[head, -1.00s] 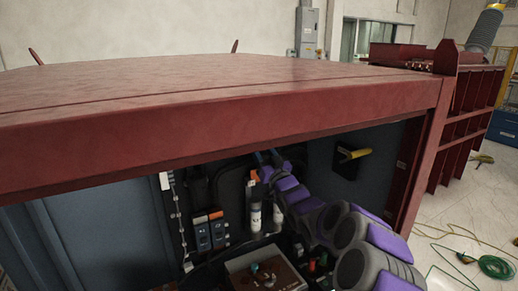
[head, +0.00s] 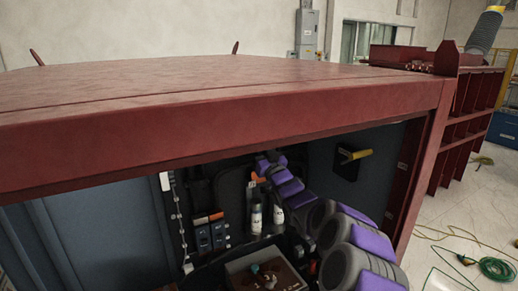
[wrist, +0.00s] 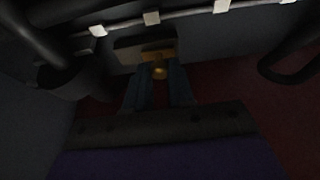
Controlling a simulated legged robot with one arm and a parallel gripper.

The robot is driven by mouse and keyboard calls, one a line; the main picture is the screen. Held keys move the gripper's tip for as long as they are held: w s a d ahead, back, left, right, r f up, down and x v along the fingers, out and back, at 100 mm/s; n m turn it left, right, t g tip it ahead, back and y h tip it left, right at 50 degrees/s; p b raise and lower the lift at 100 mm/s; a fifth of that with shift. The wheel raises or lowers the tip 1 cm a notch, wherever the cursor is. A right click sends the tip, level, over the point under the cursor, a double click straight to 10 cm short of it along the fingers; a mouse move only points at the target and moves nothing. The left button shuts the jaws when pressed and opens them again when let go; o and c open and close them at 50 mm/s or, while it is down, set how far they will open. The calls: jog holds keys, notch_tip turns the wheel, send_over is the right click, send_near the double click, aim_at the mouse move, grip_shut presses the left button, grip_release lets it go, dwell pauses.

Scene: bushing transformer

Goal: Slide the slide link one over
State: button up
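In the wrist view my gripper (wrist: 159,76) shows two dark bluish fingers with a gap between them. A small brass-coloured piece (wrist: 158,56), which may be the slide link, sits just beyond and between the fingertips, on a dark plate. I cannot tell whether the fingers touch it. In the head view the end of my purple and grey arm reaches into the open red and blue cabinet (head: 220,130). The fingertips and brass piece cannot be made out there.
A pale rail (wrist: 190,13) with light clips crosses the wrist view, with dark thick cables (wrist: 36,42) at left. In the cabinet stand white cylinders (head: 255,218), blue switches (head: 203,238) and a brown box (head: 265,270).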

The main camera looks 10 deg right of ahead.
grip_shut()
jog(key=shift+d, duration=0.1)
jog(key=d+p, duration=0.1)
jog(key=w+d+p, duration=0.1)
jog(key=shift+d+p, duration=0.35)
jog(key=shift+d, duration=0.05)
jog(key=shift+r, duration=0.1)
jog(key=shift+o, duration=0.6)
grip_release()
jog(key=o, duration=0.3)
jog(key=shift+o, duration=0.6)
jog(key=shift+d, duration=0.2)
